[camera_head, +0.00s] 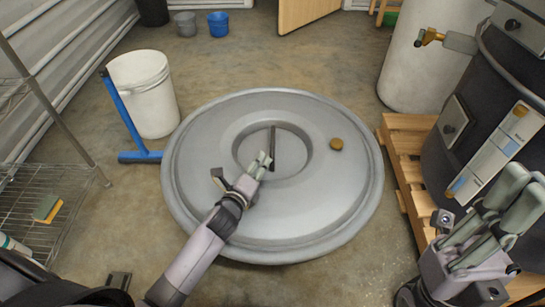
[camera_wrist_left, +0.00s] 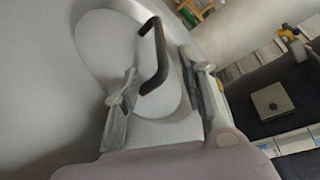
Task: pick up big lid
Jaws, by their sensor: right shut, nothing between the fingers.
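The big lid (camera_head: 325,205) is a wide grey disc lying flat on the floor in the middle of the head view. It has a round recess with a dark bar handle (camera_head: 273,145) across it, and a brown cap to the right. My left gripper (camera_head: 265,160) is over the recess, close beside the handle. In the left wrist view, the handle (camera_wrist_left: 161,60) shows between the parted fingers of my left gripper (camera_wrist_left: 163,72). Whether they touch it, I cannot tell. My right gripper (camera_head: 512,190) is shut and empty at the lower right, away from the lid.
A white bucket (camera_head: 143,95) and a blue squeegee (camera_head: 130,120) stand left of the lid. A wire shelf (camera_head: 40,205) is at the far left. A wooden pallet (camera_head: 405,165) with a dark hopper (camera_head: 470,150) is close on the right.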

